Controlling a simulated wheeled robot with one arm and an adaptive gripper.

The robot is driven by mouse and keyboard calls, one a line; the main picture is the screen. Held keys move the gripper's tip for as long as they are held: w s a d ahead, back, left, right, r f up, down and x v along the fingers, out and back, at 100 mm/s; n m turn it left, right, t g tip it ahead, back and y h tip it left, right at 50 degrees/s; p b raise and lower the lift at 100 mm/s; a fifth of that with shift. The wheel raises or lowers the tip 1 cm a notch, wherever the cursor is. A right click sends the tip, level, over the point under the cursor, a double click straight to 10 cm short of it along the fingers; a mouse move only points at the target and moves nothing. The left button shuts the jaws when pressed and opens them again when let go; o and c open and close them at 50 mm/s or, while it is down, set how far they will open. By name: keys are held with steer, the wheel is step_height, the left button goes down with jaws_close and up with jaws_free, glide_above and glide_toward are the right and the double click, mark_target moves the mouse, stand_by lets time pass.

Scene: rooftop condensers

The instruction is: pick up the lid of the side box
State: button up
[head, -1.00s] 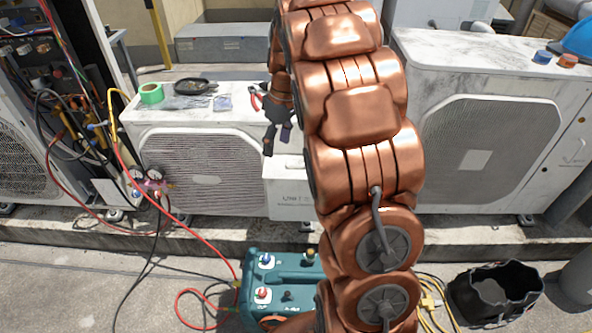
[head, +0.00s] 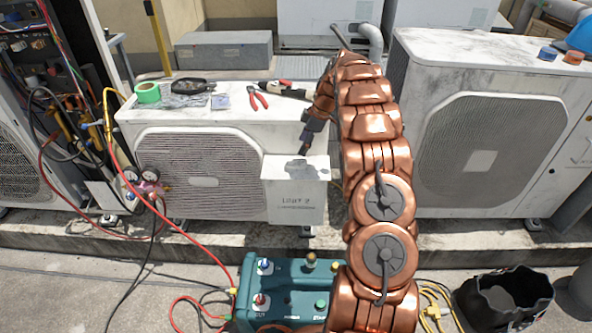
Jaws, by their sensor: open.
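The side box (head: 292,203) is a small white box with lettering on its front, at the right end of the left condenser (head: 205,172). Its lid (head: 272,165) is the pale top face, with a dark shadow lying across it. My gripper (head: 304,150) is dark and points down just above the lid. It is open and holds nothing that I can see. A gap between the fingertips and the lid seems to show, but its size is hard to judge. My copper-coloured arm passes to the right of the box.
A teal machine (head: 290,290) stands on the ground in front. A second condenser (head: 488,150) stands right. A black bucket (head: 505,300) is at lower right.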

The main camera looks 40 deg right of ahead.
mark_target(297, 162)
steer(key=shift+w+d+f, duration=0.2)
steer(key=shift+d+f, duration=0.25)
steer(key=shift+f, duration=0.05)
steer(key=shift+w+f, duration=0.1)
steer(key=shift+f, duration=0.2)
steer(key=shift+p+x, duration=0.55)
steer(key=shift+x, duration=3)
jaws_close()
